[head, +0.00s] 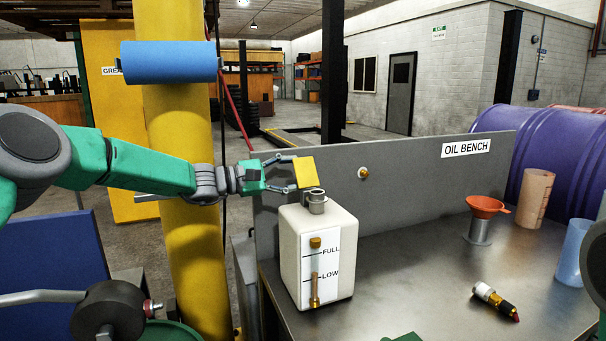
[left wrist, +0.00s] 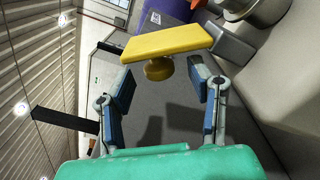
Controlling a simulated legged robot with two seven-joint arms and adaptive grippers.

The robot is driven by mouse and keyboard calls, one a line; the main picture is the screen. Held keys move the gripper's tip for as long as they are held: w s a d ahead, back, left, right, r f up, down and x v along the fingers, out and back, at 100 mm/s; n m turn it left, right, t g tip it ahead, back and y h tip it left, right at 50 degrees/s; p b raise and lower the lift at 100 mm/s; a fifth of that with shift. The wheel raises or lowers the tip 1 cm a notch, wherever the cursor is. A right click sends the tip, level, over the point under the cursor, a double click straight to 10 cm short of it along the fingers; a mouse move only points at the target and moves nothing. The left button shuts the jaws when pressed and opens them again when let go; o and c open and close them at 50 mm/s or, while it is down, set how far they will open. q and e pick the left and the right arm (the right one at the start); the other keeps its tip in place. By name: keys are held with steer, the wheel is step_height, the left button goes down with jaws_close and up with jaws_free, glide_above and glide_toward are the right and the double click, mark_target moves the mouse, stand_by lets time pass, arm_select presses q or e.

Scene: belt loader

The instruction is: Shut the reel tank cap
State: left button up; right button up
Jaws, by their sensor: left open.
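The reel tank (head: 342,247) is a white block with a FULL and LOW gauge, standing on the bench's near left corner. Its grey metal neck (head: 316,203) is on top. The yellow cap (head: 307,172) stands raised and tilted above the neck, so the cap is open. My left gripper (head: 288,173) is open just left of the cap, with its fingers toward it. In the left wrist view the cap (left wrist: 165,41) shows as a yellow plate with a round knob (left wrist: 158,69) between the spread fingers. I cannot tell whether any finger touches it. My right gripper is not in view.
The steel bench (head: 420,270) has a grey back panel (head: 410,180) close behind the tank. A yellow post (head: 180,130) is behind my left arm.

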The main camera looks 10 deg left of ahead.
arm_select(q)
steer(key=shift+x, duration=1.25)
steer(key=shift+w+a, duration=0.1)
